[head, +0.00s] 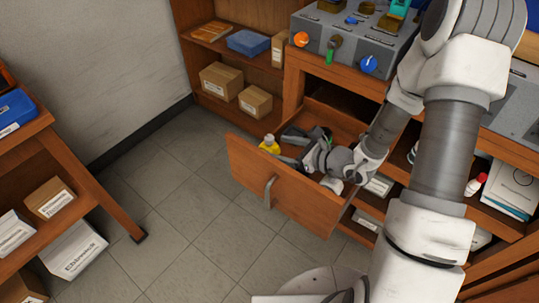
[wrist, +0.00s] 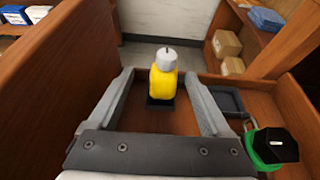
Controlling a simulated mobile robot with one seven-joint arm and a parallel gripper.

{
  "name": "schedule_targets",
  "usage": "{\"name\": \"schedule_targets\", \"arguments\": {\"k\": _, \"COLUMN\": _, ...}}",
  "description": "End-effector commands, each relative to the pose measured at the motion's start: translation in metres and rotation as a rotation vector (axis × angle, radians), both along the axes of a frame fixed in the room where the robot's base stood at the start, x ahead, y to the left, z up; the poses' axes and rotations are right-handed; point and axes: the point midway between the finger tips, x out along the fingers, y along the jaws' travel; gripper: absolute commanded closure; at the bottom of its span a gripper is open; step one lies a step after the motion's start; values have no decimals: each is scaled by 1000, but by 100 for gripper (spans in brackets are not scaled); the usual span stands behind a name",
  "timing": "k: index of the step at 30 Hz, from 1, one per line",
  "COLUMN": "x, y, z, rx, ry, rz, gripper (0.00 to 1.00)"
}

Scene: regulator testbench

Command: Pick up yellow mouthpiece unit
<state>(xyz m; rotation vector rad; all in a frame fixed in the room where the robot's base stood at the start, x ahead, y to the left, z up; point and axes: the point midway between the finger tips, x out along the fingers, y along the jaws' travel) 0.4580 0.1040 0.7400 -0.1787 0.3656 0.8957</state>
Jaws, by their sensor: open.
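The yellow mouthpiece unit (wrist: 162,84) has a yellow body with a pale grey cap. It stands upright in the open wooden drawer (head: 255,172), on a small dark base. In the head view the yellow mouthpiece unit (head: 269,145) shows near the drawer's left end. My gripper (wrist: 164,88) is inside the drawer with its jaws open. In the wrist view its two fingers lie left and right of the yellow unit, with visible gaps on both sides. My gripper (head: 290,146) also shows in the head view, to the right of the unit and partly hidden by my wrist.
A green part with a black top (wrist: 271,148) stands right of my gripper in the drawer. An empty dark tray (wrist: 228,100) lies beyond the right finger. The drawer's wooden walls enclose my gripper. A testbench with knobs (head: 350,45) stands above. The floor (head: 175,210) is clear.

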Motion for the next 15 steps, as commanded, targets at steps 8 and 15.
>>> {"name": "schedule_targets", "arguments": {"k": 8, "x": 22, "y": 17, "z": -16, "rx": 0, "ry": -1, "rz": 3, "gripper": 18}}
{"name": "schedule_targets", "arguments": {"k": 15, "x": 35, "y": 33, "z": -22, "rx": 0, "ry": 0, "rz": 1, "gripper": 18}}
